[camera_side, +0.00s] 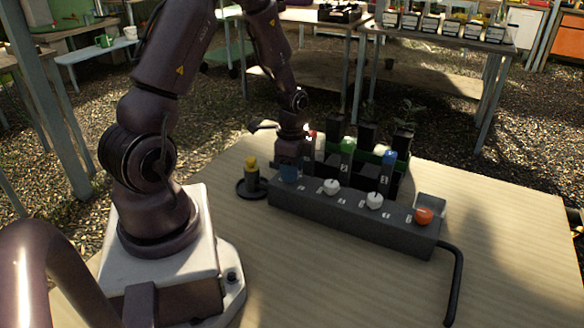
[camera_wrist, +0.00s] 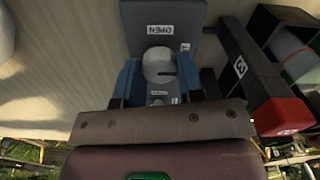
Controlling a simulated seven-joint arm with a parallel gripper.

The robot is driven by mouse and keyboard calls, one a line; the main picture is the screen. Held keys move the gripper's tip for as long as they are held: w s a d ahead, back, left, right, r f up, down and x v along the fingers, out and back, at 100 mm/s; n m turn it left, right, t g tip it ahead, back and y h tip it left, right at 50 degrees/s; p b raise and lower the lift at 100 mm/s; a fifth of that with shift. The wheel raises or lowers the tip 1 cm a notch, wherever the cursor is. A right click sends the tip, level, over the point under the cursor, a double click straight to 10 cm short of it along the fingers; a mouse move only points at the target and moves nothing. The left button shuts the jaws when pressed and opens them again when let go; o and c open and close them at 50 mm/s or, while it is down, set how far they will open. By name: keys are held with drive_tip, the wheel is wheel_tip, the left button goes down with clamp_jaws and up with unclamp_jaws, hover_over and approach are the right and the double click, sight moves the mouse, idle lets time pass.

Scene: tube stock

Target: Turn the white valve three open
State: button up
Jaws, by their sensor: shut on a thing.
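In the wrist view a white valve knob (camera_wrist: 158,66) sits on the dark grey valve block (camera_wrist: 135,15). An OPEN label (camera_wrist: 160,29) is just above it in the picture, with smaller labels to its right and below. A dark mark on the knob points roughly right, not at OPEN. My gripper (camera_wrist: 159,76) has its blue fingers on either side of the knob, shut on it. In the side view my gripper (camera_side: 289,173) is down at the left end of the valve block (camera_side: 340,215) and hides that knob. A tag reading 3 is on the red-capped post beside it (camera_wrist: 280,114).
Two more white knobs (camera_side: 331,186) (camera_side: 374,200) and an orange knob (camera_side: 424,215) are along the block. Green-capped (camera_side: 347,145) and blue-capped (camera_side: 389,157) posts stand behind. A yellow-topped object (camera_side: 251,165) stands on a dark dish at left.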

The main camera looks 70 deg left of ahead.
drive_tip(key=shift+n, duration=0.4)
drive_tip(key=n, duration=0.3)
drive_tip(key=shift+n, duration=0.3)
drive_tip(key=n, duration=0.4)
drive_tip(key=shift+n, duration=0.3)
drive_tip(key=n, duration=0.4)
drive_tip(key=shift+n, duration=2.5)
drive_tip(key=o, duration=0.9)
drive_tip(key=shift+r, duration=0.1)
